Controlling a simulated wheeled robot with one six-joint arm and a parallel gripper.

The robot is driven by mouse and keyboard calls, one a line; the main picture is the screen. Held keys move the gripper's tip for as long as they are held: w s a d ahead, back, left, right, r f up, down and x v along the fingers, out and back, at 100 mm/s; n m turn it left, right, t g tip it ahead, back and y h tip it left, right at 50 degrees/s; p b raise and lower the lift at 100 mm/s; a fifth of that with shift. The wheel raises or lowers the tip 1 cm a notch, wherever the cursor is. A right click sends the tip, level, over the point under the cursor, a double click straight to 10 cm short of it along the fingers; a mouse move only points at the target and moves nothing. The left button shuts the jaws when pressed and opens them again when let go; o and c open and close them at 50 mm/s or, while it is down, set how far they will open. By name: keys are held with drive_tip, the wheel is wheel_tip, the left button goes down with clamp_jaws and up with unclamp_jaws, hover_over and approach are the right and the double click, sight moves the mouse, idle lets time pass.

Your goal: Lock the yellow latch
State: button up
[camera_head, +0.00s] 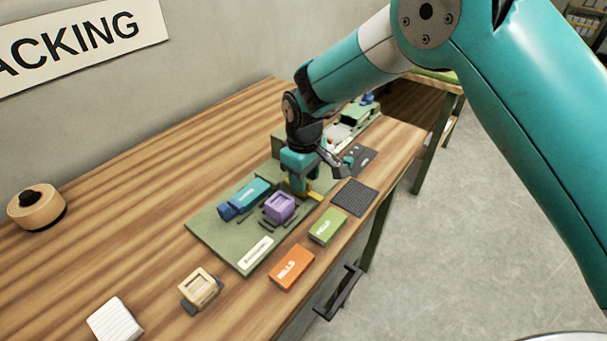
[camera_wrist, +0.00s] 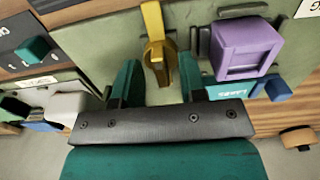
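The yellow latch (camera_head: 315,197) is on the green board (camera_head: 222,237), partly hidden by my gripper in the head view. In the wrist view the yellow latch (camera_wrist: 153,28) is a bar with a rounded yellow part at its lower end. My gripper (camera_wrist: 159,78) is open, its two teal fingers on either side of that lower end. Gaps show between the latch and each finger, the right one smaller. My gripper (camera_head: 299,188) points down over the board in the head view. Whether the latch is locked cannot be told.
A purple block (camera_head: 279,206) sits close to my gripper, with a teal-blue piece (camera_head: 246,197) beyond it. Green (camera_head: 327,226) and orange (camera_head: 291,267) boxes lie near the table's front edge. A dark panel with a teal knob (camera_wrist: 36,48) is on the other side.

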drive_tip(key=shift+f, duration=0.25)
clamp_jaws()
